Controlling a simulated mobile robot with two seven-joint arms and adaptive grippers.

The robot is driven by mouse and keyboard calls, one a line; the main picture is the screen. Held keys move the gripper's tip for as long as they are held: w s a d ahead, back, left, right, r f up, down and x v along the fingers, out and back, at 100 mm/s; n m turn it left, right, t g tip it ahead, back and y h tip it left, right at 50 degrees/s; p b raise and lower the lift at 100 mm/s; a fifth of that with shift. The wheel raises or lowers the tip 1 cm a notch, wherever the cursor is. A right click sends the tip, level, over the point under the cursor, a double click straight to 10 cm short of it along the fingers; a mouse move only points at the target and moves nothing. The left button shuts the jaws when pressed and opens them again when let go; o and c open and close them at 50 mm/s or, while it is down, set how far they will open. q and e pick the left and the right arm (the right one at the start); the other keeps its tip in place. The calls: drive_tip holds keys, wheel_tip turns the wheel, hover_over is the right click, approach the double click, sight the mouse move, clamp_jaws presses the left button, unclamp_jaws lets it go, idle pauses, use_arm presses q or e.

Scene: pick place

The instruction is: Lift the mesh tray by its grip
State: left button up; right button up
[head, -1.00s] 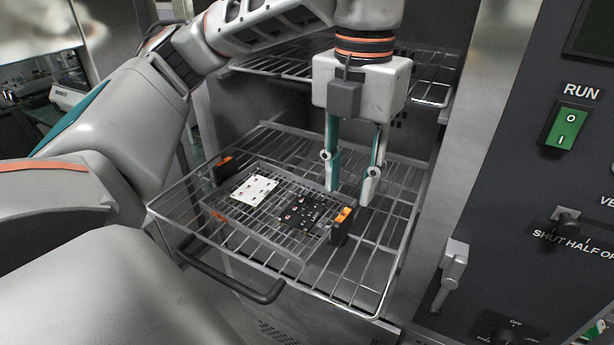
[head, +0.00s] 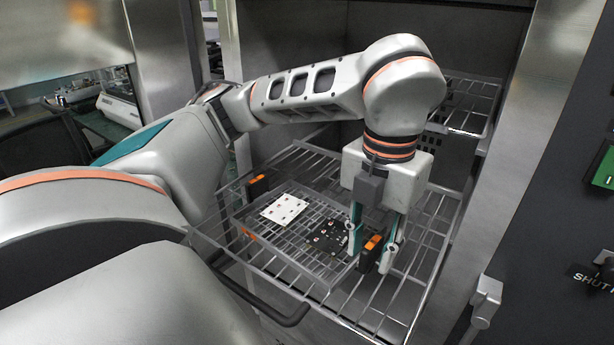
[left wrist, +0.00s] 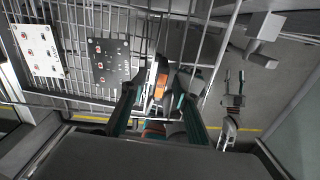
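The mesh tray (head: 290,252) lies on a wire oven rack, with a black and orange grip at each end. The near right grip (head: 371,250) stands between the fingers of my left gripper (head: 372,250). In the left wrist view this grip (left wrist: 161,82) shows between the spread fingers of my left gripper (left wrist: 158,92), with a clear gap on its left side. The far left grip (head: 257,184) is free. A white board (head: 284,210) and a black board (head: 328,237) lie in the tray. A grey and teal part, apparently my right gripper (left wrist: 234,88), shows small in the left wrist view.
The pulled-out rack (head: 402,303) has a dark handle (head: 285,318) at its front. Another wire rack (head: 465,105) is above and behind. The oven's control panel (head: 575,210) and a latch (head: 487,297) stand at the right.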

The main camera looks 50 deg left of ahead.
use_arm(q)
clamp_jaws()
drive_tip(key=shift+r, duration=0.1)
